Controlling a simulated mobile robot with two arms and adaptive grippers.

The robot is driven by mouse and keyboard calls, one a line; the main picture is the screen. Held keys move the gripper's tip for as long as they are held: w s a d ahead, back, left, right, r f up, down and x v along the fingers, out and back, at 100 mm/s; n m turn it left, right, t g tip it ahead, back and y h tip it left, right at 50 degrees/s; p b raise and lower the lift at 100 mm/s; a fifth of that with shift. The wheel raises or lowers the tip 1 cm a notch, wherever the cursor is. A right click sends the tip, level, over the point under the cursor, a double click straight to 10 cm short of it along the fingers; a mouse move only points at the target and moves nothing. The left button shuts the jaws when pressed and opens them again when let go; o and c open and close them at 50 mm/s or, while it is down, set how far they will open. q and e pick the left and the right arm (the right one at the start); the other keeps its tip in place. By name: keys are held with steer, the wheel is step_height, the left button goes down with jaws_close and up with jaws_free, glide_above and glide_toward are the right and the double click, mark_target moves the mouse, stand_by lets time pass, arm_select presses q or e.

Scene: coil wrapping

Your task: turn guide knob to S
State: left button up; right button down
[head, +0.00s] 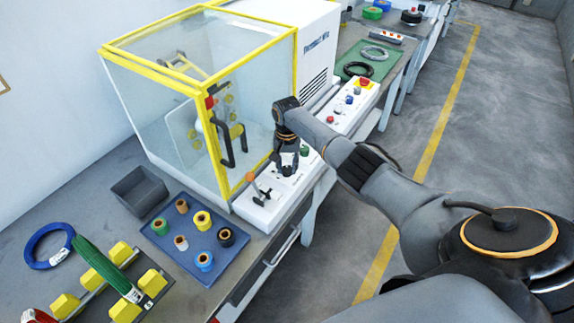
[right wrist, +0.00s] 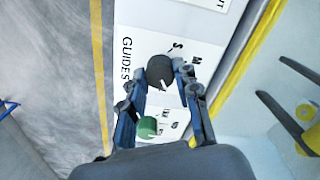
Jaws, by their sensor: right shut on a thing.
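The guide knob (right wrist: 160,70) is a dark round knob with a white pointer mark, on a white panel beside the word GUIDES. Letters, including an S and an M, are printed near it. The pointer's exact setting is hard to read. In the right wrist view my right gripper (right wrist: 158,88) has one finger on each side of the knob and is shut on it. In the head view my right gripper (head: 287,168) reaches down to the machine's white front panel (head: 262,208), and its fingers largely hide the knob. My left gripper is not in view.
A green button (right wrist: 147,127) is close to the fingers. The yellow-framed clear guard (head: 160,110) stands right behind the panel. A lever with an orange knob (head: 251,177) is left of the gripper. A blue tray (head: 165,240) of coloured spools lies further left.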

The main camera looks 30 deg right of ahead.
mark_target(287, 168)
steer(key=n, duration=1.2)
steer(key=shift+n, duration=0.4)
steer(key=n+b, duration=0.1)
steer(key=n, duration=0.5)
steer(key=n+b, duration=0.1)
steer(key=n, duration=0.5)
steer(key=shift+n, duration=0.4)
steer(key=c, duration=1)
jaws_free()
step_height(287, 168, up, 12)
